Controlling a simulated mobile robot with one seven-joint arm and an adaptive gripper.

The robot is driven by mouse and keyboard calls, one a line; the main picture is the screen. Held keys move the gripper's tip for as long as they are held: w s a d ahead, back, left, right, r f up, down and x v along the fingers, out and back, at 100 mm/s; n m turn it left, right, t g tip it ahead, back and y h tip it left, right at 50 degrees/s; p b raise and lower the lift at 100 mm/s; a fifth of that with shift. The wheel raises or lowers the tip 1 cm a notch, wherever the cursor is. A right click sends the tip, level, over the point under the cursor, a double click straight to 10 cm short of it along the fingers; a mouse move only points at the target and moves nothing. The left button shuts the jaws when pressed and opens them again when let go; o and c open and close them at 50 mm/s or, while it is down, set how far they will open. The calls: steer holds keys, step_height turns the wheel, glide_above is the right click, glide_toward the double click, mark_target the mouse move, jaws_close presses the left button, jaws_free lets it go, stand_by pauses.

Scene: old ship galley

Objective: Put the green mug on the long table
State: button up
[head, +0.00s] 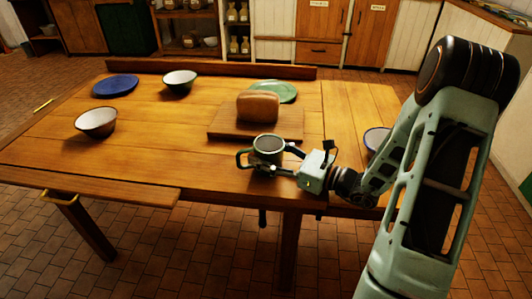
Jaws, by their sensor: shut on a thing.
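The green mug (268,146) is upright at the near edge of the long table (180,130), with its handle towards the left. My gripper (270,158) reaches in from the right and is shut on the mug. One finger shows on the near side of the mug and one behind it on the right. I cannot tell whether the mug's base touches the tabletop or is held a little above it.
A bread loaf (258,106) sits on a cutting board (225,131) just behind the mug. A green plate (283,91), a blue plate (115,85), a white bowl (180,81) and another bowl (96,122) stand farther off. A blue-rimmed dish (377,139) is partly hidden by my arm. The table's left-middle is clear.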

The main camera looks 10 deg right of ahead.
steer(key=shift+f, duration=0.1)
steer(key=o, duration=1.3)
steer(key=shift+o, duration=0.2)
steer(key=shift+r, duration=0.2)
steer(key=p+v, duration=0.1)
steer(key=v, duration=1.1)
steer(key=shift+f+p, duration=0.1)
steer(key=shift+p, duration=0.3)
